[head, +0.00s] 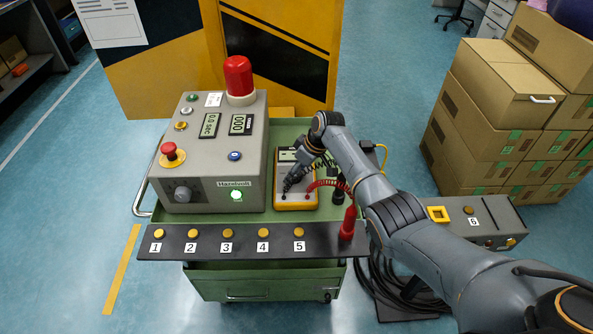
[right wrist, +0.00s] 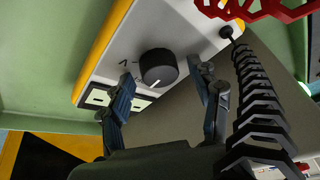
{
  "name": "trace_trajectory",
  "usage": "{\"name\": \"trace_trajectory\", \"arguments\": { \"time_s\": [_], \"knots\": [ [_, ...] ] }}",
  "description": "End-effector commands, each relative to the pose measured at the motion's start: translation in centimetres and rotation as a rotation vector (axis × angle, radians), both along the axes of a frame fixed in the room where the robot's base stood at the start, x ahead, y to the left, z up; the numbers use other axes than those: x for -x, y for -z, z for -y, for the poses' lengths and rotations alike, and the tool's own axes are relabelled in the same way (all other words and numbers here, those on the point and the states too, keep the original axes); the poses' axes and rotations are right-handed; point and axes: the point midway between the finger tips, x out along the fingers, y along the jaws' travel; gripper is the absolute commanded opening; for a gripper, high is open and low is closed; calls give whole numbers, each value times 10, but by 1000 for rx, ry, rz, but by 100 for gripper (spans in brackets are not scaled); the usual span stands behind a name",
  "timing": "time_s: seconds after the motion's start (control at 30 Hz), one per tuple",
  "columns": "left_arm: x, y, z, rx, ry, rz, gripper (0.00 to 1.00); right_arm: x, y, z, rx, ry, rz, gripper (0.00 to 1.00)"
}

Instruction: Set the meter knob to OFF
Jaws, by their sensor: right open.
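The meter (head: 281,201) is a yellow-edged, light-faced box on the green cart, right of the grey control box. It also shows in the right wrist view (right wrist: 120,40). Its round black knob (right wrist: 158,65) has a white pointer line aimed toward the bottom of that view, slightly left. A "V" mark is printed left of the knob; an OFF label is not readable. My right gripper (right wrist: 162,75) is open, one finger on each side of the knob, with gaps visible. In the head view my right gripper (head: 290,183) covers the knob. My left gripper is out of view.
A red coiled cable and a black one (right wrist: 255,120) run close beside my right gripper. The grey control box (head: 215,160) with a red beacon stands left. A black numbered button strip (head: 210,250) lines the cart front. Cardboard boxes (head: 490,110) are stacked at right.

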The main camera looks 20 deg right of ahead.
Motion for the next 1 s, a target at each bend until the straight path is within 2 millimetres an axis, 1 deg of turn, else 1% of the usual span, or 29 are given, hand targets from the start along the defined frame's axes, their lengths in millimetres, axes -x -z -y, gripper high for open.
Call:
{"name": "trace_trajectory", "arguments": {
  "time_s": [0.17,0.27,0.37,0.4,0.6,0.7,0.83,1.0],
  "knots": [
    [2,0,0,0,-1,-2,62,0,-5,2,-1,1,2,63],
    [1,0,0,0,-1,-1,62,3,-15,5,0,0,5,63],
    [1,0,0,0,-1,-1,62,8,-30,10,2,1,4,63],
    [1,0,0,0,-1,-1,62,9,-39,13,1,0,5,63],
    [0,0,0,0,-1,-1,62,21,-78,26,1,0,4,63],
    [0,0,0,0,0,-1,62,25,-93,30,2,0,3,63],
    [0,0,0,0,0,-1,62,29,-105,34,0,0,0,63],
    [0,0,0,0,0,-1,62,30,-111,35,0,1,0,63]
  ]
}}
